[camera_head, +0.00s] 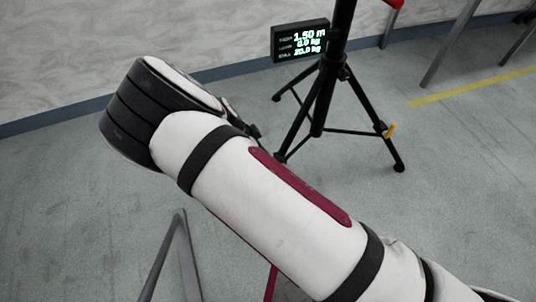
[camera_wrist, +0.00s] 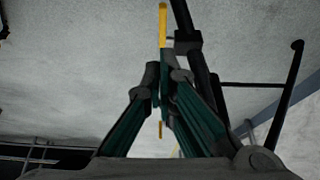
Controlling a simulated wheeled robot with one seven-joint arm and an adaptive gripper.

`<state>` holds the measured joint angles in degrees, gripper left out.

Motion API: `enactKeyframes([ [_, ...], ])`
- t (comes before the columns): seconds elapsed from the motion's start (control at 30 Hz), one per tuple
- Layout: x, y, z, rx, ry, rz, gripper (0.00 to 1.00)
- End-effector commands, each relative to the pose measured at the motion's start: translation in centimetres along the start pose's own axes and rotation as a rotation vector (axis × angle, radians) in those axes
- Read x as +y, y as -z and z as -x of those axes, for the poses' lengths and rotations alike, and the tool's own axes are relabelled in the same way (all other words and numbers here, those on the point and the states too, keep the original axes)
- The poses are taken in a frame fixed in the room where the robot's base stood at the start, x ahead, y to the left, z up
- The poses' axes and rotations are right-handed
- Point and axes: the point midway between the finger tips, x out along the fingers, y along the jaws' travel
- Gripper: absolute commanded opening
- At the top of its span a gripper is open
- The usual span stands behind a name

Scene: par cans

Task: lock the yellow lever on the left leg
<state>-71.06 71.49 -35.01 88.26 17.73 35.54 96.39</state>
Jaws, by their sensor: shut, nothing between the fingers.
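The black tripod stand (camera_head: 321,95) stands on the floor beyond my arm. Its right leg carries a yellow lever (camera_head: 390,131) that sticks out. No yellow lever shows on the left side in the head view, where my arm hides part of the stand. In the wrist view, an upright yellow lever (camera_wrist: 163,24) is beside a dark tube (camera_wrist: 186,40), just past the tips of my gripper (camera_wrist: 165,72). My gripper is shut and empty. I cannot tell whether its tips touch the lever. A smaller yellow piece (camera_wrist: 160,130) shows between the fingers.
A lit display (camera_head: 300,40) is beside the stand's pole. A grey wall with a blue baseboard (camera_head: 220,72) runs behind. Grey metal legs (camera_head: 450,45) stand at the upper right, and thin rails (camera_head: 172,255) at the lower left.

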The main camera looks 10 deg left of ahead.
Motion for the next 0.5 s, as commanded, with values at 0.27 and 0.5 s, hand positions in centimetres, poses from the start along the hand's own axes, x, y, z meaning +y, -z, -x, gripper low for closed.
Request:
enactKeyframes([
  [0.27,0.0,-1.0,2.8,0.000,0.000,0.000,0.00],
  [0.5,0.0,-1.1,3.0,0.000,-0.001,-0.001,0.00],
])
